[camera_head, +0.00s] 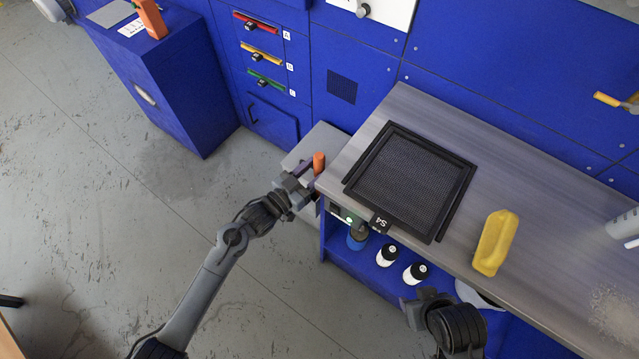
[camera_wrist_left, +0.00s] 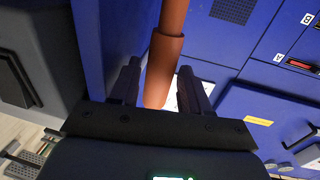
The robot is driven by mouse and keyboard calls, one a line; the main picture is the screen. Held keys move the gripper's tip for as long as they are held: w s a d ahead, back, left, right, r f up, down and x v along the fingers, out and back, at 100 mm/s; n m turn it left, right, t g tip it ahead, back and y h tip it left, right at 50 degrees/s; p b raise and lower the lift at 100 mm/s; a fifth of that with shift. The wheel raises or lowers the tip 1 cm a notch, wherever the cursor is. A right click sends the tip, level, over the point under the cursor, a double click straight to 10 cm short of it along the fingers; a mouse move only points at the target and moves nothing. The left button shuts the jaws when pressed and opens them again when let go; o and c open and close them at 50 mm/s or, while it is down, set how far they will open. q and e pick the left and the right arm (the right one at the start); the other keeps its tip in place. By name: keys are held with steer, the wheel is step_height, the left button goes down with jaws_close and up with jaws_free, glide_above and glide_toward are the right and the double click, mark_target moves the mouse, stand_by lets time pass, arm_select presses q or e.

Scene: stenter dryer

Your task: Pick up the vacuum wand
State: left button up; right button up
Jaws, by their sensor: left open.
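The vacuum wand, an orange tube, shows end-on as a short orange piece (camera_head: 319,162) beside the bench's left end in the head view. In the left wrist view its thicker orange lower section (camera_wrist_left: 164,60) stands between the two black fingers. My left gripper (camera_head: 303,178) is open, with a finger on each side of the wand. It also shows in the left wrist view (camera_wrist_left: 157,78); I cannot tell whether either finger touches the wand. My right gripper (camera_head: 428,298) hangs in front of the bench, away from the wand; its jaws are not clear.
The grey bench (camera_head: 470,150) carries a black mesh filter (camera_head: 410,180) tagged S4 and a yellow handled block (camera_head: 495,243). White bottles (camera_head: 387,254) stand on the shelf below. A blue cabinet (camera_head: 165,80) stands at the upper left. The floor at left is clear.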

arm_select(q)
steer(key=shift+w+d, duration=0.2)
steer(key=shift+d, duration=0.05)
steer(key=c, duration=0.8)
steer(key=shift+r, duration=0.1)
